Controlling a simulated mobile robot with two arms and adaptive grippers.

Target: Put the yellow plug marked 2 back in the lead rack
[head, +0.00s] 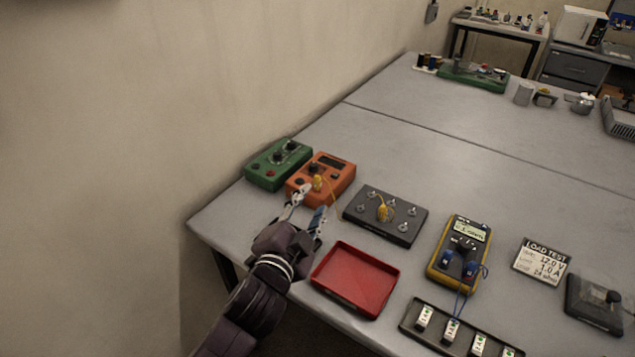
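One yellow plug (317,183) stands in the orange instrument box (338,168). A second yellow plug (383,212) stands on a black board with several metal posts (411,232). A thin yellow lead runs from the first plug towards the board. The plug markings are too small to read, and I cannot tell for sure which thing is the lead rack. My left gripper (310,202) is open, its fingers apart, just in front of the orange box and close to the first plug. I cannot see anything between the fingers. My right gripper is out of view.
A green box (278,164) stands left of the orange one. A red tray (356,279), yellow meter (446,272) with blue plugs, black strip with white labelled pieces (408,327), load test card (541,262) and dark box (594,304) stand nearby. The table's middle is clear.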

